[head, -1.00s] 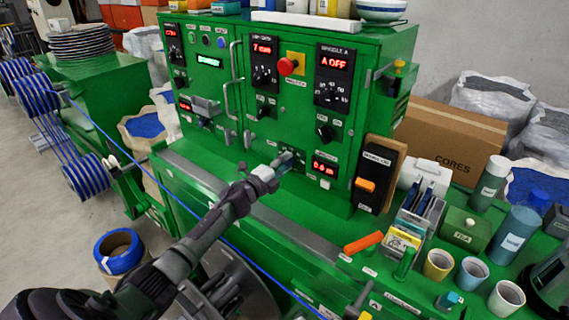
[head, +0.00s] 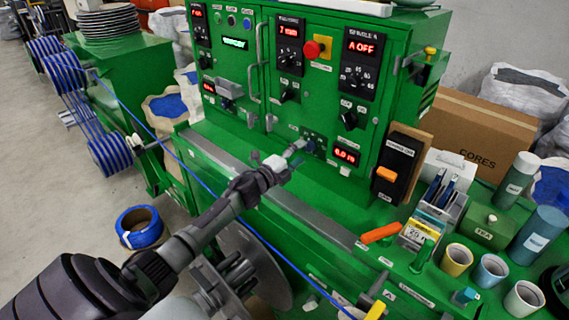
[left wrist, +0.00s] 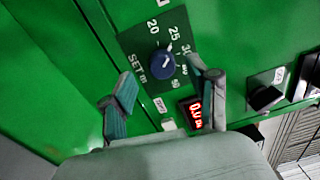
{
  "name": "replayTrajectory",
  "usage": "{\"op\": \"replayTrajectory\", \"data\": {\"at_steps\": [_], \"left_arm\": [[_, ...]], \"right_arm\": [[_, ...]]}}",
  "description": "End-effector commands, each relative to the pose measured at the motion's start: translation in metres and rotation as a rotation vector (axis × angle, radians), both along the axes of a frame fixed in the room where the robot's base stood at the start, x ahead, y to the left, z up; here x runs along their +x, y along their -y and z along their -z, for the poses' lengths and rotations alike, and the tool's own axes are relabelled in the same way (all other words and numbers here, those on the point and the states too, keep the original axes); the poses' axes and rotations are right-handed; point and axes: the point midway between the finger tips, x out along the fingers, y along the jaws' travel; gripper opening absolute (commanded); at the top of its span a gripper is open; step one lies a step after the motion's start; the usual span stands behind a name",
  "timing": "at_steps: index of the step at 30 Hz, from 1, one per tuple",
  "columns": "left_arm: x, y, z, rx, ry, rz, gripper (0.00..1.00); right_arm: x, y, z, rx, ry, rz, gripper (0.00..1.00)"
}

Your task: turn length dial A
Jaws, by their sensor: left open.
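The length dial, a round dark blue knob (left wrist: 163,64) with a white pointer mark, sits on a dark plate marked SET m, with numbers including 20, 25 and 30. The pointer is toward the upper right, near 25. My left gripper (left wrist: 160,70) is open, one finger on each side of the knob in the left wrist view. I cannot tell whether either finger touches it. In the head view the left gripper (head: 290,153) is at the green panel's lower part, covering some of the dial plate. A red length display (head: 346,155) is to its right.
The green cabinet also carries a red stop button (head: 313,49), several dials and vertical handles. A black box with an orange switch (head: 386,173) stands right of the panel. An orange-handled tool (head: 381,233), cups and a card holder lie on the green bench. Blue cable (head: 205,187) runs below my arm.

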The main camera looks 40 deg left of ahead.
Motion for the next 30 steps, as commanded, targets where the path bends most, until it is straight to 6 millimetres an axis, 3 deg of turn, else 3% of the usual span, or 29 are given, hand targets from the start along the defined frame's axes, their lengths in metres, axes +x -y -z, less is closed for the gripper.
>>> {"op": "replayTrajectory", "data": {"at_steps": [6,12,30], "left_arm": [[-0.048,-0.004,0.004,0.000,-0.004,0.001,0.60],[-0.076,-0.006,0.005,0.000,-0.003,0.001,0.60],[-0.085,-0.007,0.004,0.000,-0.001,0.000,0.60]], "right_arm": [[0.000,-0.001,0.000,0.001,0.000,0.001,0.54],[0.000,-0.001,0.000,0.002,0.000,0.001,0.54],[0.000,-0.002,0.000,0.002,0.000,0.001,0.54]]}}
